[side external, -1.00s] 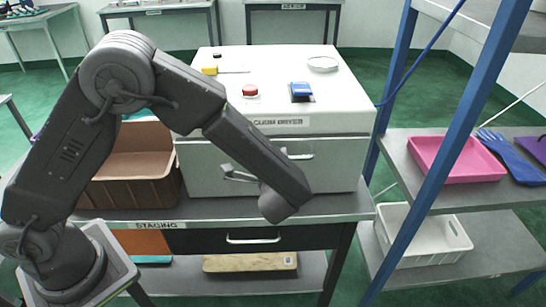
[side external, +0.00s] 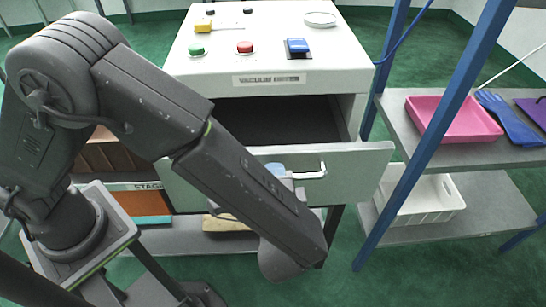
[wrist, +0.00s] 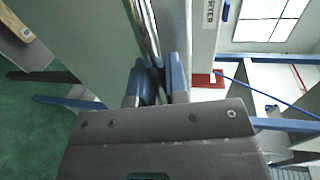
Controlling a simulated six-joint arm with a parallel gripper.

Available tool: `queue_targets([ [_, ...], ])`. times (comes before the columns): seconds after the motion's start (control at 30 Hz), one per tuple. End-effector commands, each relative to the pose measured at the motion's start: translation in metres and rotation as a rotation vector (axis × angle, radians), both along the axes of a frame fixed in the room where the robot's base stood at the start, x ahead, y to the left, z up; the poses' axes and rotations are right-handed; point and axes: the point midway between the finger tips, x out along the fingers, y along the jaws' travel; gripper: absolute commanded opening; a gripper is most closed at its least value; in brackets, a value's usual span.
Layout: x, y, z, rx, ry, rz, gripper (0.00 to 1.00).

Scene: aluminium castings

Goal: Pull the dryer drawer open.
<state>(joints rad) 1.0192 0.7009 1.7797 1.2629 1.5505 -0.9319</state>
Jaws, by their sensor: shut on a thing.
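The white vacuum dryer (side external: 270,85) stands in the middle of the side view. Its grey drawer front (side external: 355,160) stands out from the body, and the dark space inside (side external: 275,120) shows behind it. My gripper (side external: 278,171) is at the silver bar handle (side external: 311,174) on the drawer front, partly hidden by my arm. In the wrist view, the blue-grey fingers of my gripper (wrist: 158,82) are closed around the handle (wrist: 148,32), beside the drawer front (wrist: 95,50).
Buttons and a blue switch (side external: 297,46) sit on the dryer top. A blue rack post (side external: 450,120) stands at right, near a pink tray (side external: 455,118) and a white crate (side external: 425,203). Green floor lies open in front of the drawer.

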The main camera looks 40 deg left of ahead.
Motion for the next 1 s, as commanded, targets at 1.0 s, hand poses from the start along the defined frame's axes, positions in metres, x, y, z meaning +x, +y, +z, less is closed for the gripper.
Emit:
queue_targets([
  [1.0,-0.0082,-0.0084,0.0001,0.000,0.000,0.000,0.39],
])
